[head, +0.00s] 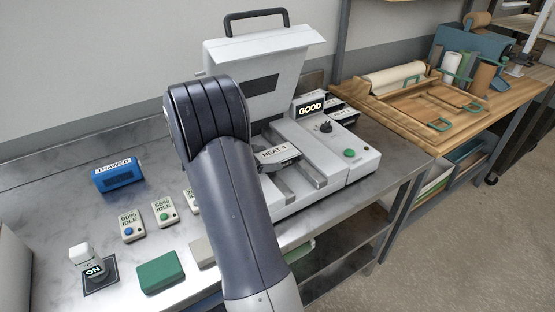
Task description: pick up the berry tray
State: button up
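I see no berries, and nothing in view can be told for sure as the berry tray. A flat brown tray or frame (402,98) with teal handles lies on the wooden-topped bench at the right; I cannot tell whether it is the one named. My dark arm crosses the middle of the head view and hides part of the metal bench behind it. My gripper is not seen.
A white machine (345,160) reading "GOOD" and "HEAT 4" stands on the metal bench (60,205), its handled lid raised. Floor (480,240) is clear at right.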

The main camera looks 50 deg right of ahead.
jog(key=c, duration=0.9)
jog(key=shift+r, duration=0.1)
